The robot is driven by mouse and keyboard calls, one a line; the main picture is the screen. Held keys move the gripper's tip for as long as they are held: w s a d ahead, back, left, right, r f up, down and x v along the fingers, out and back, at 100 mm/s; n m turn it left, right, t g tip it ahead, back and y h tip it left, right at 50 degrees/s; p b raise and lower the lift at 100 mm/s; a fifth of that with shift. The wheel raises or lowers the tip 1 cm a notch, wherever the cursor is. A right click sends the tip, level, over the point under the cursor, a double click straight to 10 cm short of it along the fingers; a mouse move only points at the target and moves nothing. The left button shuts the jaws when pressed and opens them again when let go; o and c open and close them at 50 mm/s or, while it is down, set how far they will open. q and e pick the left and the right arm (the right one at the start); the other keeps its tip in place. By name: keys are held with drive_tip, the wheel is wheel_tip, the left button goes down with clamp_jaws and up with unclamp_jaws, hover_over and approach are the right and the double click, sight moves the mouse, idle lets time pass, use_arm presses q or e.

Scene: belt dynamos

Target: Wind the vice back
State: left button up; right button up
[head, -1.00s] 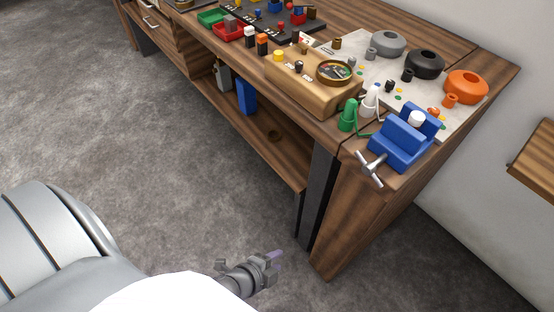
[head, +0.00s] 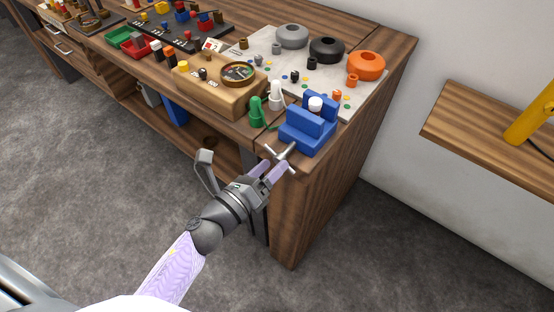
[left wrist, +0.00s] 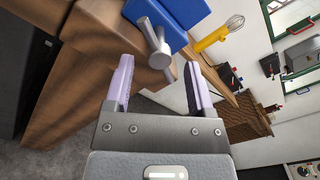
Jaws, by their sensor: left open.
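The blue vice (head: 308,125) stands at the front right corner of the wooden bench, with a white round part between its jaws. Its grey screw handle (head: 281,155) sticks out over the bench's front edge. My left gripper (head: 268,172) is open just short of the handle, its pale fingers pointing at it. In the left wrist view the open left gripper (left wrist: 158,85) has the handle (left wrist: 156,47) ahead of and between its fingertips. The blue vice (left wrist: 170,20) is behind it there. Whether a finger touches the handle, I cannot tell. My right gripper is not in view.
A green cone-shaped piece (head: 257,111) and a white one (head: 276,95) stand left of the vice, near a wooden box with a dial (head: 237,72). Grey, black and orange (head: 366,65) rings lie behind. A wall shelf (head: 480,130) is at the right.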

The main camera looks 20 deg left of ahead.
use_arm(q)
drive_tip(key=shift+x, duration=0.8)
drive_tip(key=shift+w, duration=0.1)
